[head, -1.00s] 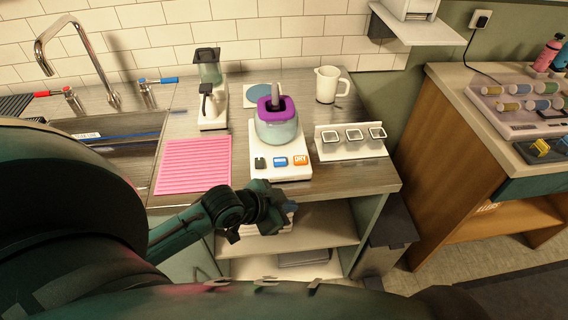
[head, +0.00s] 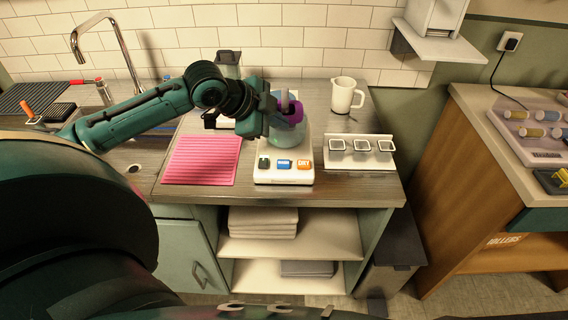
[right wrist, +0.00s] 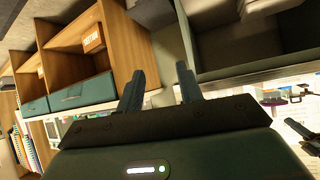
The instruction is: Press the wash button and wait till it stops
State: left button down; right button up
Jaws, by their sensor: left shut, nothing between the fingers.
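The white washing machine (head: 285,180) stands on the counter in the head view. Its front carries a black button (head: 263,163), a blue button (head: 284,164) and an orange button (head: 303,165) reading DRY; the blue label is too small to read. A clear bowl (head: 293,138) with a purple piece (head: 296,113) sits on it. My left gripper (head: 286,112) is shut and empty, above the buttons, partly covering the bowl and purple piece; whether it touches them is unclear. My right gripper (right wrist: 160,85) is open and empty in the right wrist view, away from the machine.
A pink ribbed mat (head: 201,160) lies left of the machine. A rack with square rings (head: 359,155) stands right of it, a cream jug (head: 346,95) behind. A blender (head: 228,62) is partly hidden by my left arm. The sink is at left.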

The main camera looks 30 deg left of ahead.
aim_at(279, 164)
jog(key=shift+f, duration=0.1)
